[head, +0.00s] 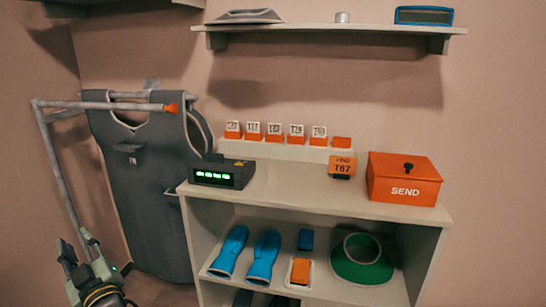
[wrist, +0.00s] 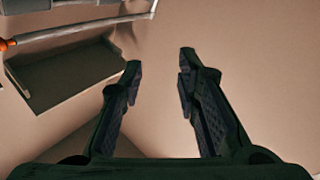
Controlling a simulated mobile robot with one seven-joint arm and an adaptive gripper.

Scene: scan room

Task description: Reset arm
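My gripper (head: 75,258) shows at the lower left of the head view, left of the shelf unit and in front of the hanging apron. In the wrist view my gripper (wrist: 157,75) has its two fingers spread apart with a clear gap between them. Nothing is between the fingers; only the plain wall shows behind. The gripper touches nothing that I can see.
A grey apron (head: 140,180) hangs from a rail (head: 100,105) with an orange end. The shelf unit (head: 290,180) carries a device with a green display (head: 221,172), several orange-and-white blocks (head: 274,133), a small T67 sign (head: 342,165) and an orange SEND box (head: 404,180).

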